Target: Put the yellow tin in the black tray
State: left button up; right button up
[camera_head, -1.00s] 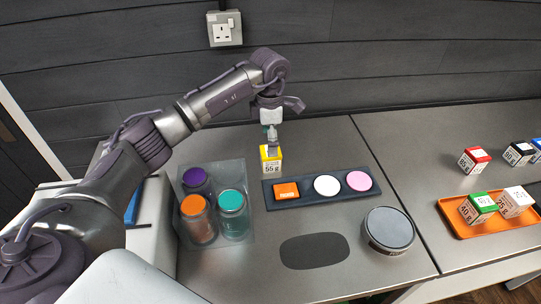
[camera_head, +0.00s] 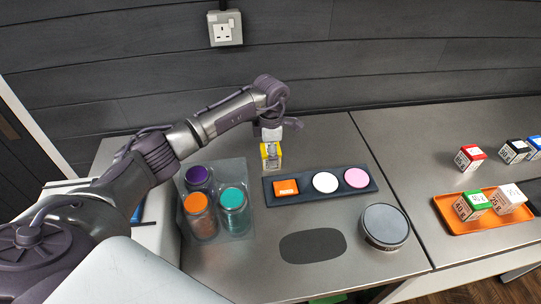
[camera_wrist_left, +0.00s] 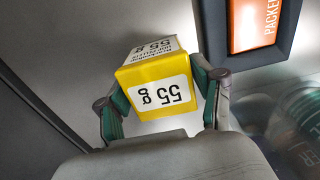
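The yellow tin (camera_head: 271,162) is a small box with a yellow top and a white label marked 55 g. The tray holds an orange square, a white disc and a pink disc. My left gripper (camera_head: 271,147) is lowered over the tin. In the left wrist view the gripper (camera_wrist_left: 162,97) has green-padded fingers on both sides of the tin (camera_wrist_left: 157,75), very close to it. Whether the pads press on it is unclear. My right gripper is not in view.
Jars with purple, orange and teal lids stand on a clear tray (camera_head: 249,183) left of the tin. A round grey-topped container (camera_head: 385,225) and a dark oval mat (camera_head: 313,247) lie in front. An orange tray (camera_head: 445,212) with two boxes is at right.

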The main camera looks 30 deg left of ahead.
pick_arm(q)
jog(key=c, duration=0.9)
jog(key=shift+o, duration=0.2)
